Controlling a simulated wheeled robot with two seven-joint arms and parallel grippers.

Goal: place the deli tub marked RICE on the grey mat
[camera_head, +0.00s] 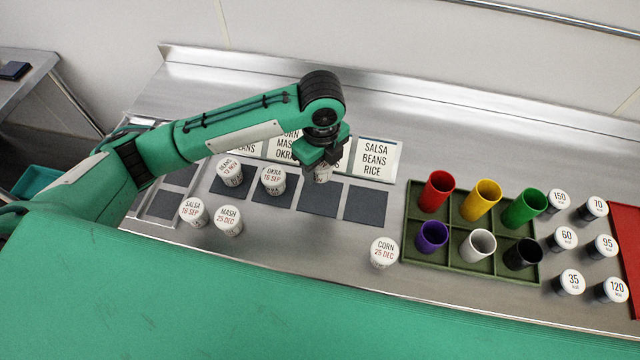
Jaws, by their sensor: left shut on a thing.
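My left gripper (322,160) is shut on a white deli tub (323,175), whose label is mostly hidden by the fingers. I cannot read RICE on any tub. The held tub is over or near the third dark grey mat (319,200) of the row; I cannot tell whether it touches. The mat to its right (367,204) is bare. A BEANS tub (229,172) and an OKRA tub (272,181) stand on the two mats to the left. SALSA (193,212), MASH (228,221) and CORN (384,253) tubs stand on the steel counter. My right gripper is out of view.
Label cards stand behind the mats, one reading SALSA BEANS RICE (375,158). A green divided tray (411,225) with coloured cups is at the right, with several numbered white-topped jars (566,238) beyond it. Bare counter lies between MASH and CORN.

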